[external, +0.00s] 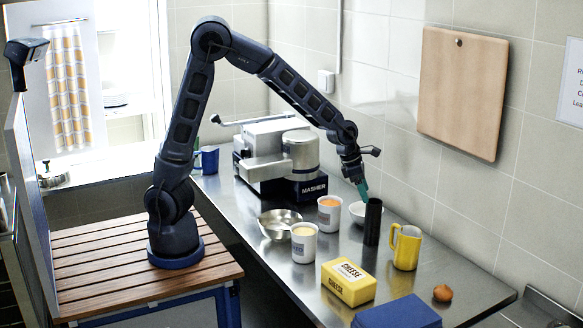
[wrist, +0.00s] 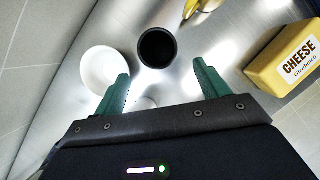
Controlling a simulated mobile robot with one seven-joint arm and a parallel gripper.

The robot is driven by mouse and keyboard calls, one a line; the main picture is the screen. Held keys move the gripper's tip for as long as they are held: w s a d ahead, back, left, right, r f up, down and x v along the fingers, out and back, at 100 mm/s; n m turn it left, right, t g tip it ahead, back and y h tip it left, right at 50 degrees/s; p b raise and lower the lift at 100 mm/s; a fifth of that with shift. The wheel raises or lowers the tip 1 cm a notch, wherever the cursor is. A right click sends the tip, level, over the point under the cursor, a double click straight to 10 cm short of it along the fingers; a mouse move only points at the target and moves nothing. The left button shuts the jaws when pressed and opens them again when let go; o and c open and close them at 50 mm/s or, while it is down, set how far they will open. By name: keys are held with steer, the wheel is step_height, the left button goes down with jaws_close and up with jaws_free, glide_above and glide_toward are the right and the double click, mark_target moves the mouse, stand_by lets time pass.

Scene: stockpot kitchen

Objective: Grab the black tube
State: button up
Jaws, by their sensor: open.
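The black tube (external: 373,222) stands upright on the steel counter in the external view, in front of the white bowl and left of the yellow mug. In the wrist view I look down on its round dark opening (wrist: 157,48). My gripper (external: 363,188) is at the top of the tube in the external view. In the wrist view my gripper (wrist: 160,84) shows two green fingers spread apart, with nothing held between them. The tube's opening lies ahead of the fingertips, roughly centred between them. The fingers appear apart from the tube.
A white bowl (wrist: 104,69) is close beside the left finger. A yellow mug (external: 406,247), a cheese box (external: 348,283), white cups (external: 304,243), a metal bowl (external: 279,225) and an egg (external: 442,293) surround the tube. The masher (external: 277,155) stands behind; the wall holds a board (external: 461,95).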

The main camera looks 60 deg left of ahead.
mark_target(371, 209)
steer(key=shift+x, duration=4.4)
steer(key=shift+w+d+r, duration=0.1)
steer(key=shift+w, duration=0.05)
steer(key=c, duration=1.4)
steer(key=shift+r, duration=0.1)
